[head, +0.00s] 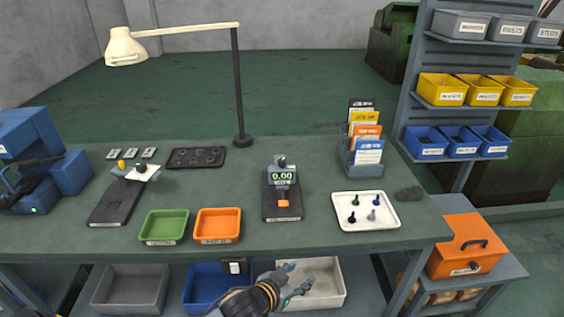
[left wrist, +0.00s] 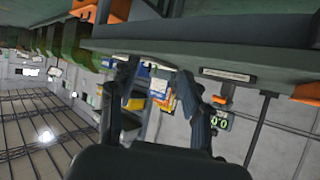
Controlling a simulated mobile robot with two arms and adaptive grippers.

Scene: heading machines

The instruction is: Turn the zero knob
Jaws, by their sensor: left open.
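A grey gauge with a lit display reading 0.00 (head: 283,177) stands on a dark base plate (head: 270,212) in the middle of the bench. A small dark knob (head: 281,161) sits on top of it, and an orange part (head: 283,203) is low on its front. I cannot tell for sure which part is the zero knob. My left gripper (head: 299,277) is open and empty, in front of the bench's near edge and apart from the gauge. In the left wrist view my gripper's fingers (left wrist: 160,98) are spread, and the gauge display (left wrist: 219,122) shows tilted beyond them. My right gripper is not in view.
Green (head: 164,226) and orange (head: 218,225) bins stand left of the gauge. A white tray (head: 376,222) with several small pieces and a card holder (head: 351,160) stand right. A lamp post (head: 238,90) rises behind. The bench's front edge (head: 330,248) lies between gripper and gauge.

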